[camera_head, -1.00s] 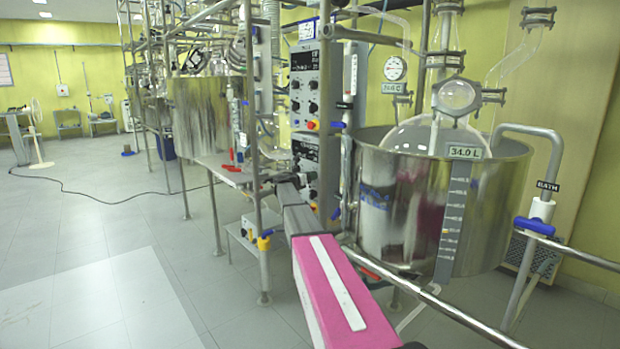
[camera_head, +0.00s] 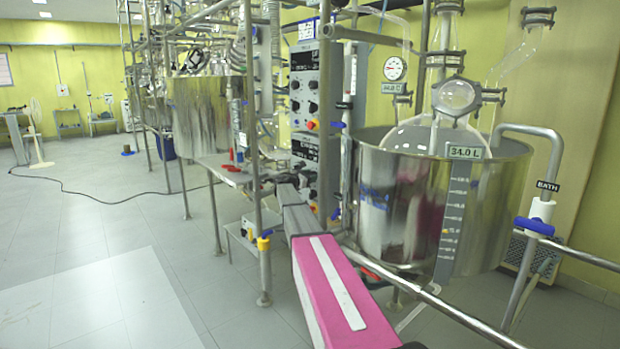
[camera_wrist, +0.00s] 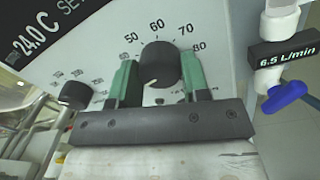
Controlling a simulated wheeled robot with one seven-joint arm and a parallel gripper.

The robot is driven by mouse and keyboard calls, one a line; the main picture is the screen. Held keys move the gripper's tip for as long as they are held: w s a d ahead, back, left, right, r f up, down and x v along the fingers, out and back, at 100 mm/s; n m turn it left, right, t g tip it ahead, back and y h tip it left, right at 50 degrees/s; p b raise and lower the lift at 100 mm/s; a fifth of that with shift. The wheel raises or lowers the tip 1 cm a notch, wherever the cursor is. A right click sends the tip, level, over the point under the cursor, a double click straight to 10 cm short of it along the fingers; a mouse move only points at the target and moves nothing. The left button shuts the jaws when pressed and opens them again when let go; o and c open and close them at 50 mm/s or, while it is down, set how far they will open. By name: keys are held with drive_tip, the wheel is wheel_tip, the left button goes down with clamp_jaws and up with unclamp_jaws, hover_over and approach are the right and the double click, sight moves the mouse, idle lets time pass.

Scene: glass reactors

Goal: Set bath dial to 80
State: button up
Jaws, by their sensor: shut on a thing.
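The bath dial (camera_wrist: 157,64) is a dark round knob on a pale panel, seen close in the wrist view. Printed numbers 50, 60, 70 and 80 arc around its top and right side. A small pale mark shows near its lower left edge; I cannot tell for sure which number it points to. My gripper (camera_wrist: 159,70) has its two green fingers on either side of the knob and is shut on it. In the head view my arm reaches the control panel (camera_head: 303,95), and the fingers and this dial are hidden or too small to tell.
A second dark knob (camera_wrist: 75,95) with its own scale sits left of the dial. A display (camera_wrist: 45,30) reads 24.0 C. A blue valve handle (camera_wrist: 285,97) hangs at right under a 6.5 L/min label. The steel bath vessel (camera_head: 400,235) stands right of my arm, behind a rail (camera_head: 450,310).

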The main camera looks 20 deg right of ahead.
drive_tip(key=m, duration=1)
drive_tip(key=shift+h, duration=0.3)
drive_tip(key=m, duration=0.5)
drive_tip(key=shift+f+g, duration=0.1)
drive_tip(key=shift+g, duration=0.3)
drive_tip(key=m, duration=2.6)
drive_tip(key=shift+a+g, duration=0.1)
drive_tip(key=shift+g, duration=0.2)
drive_tip(key=shift+m, duration=0.3)
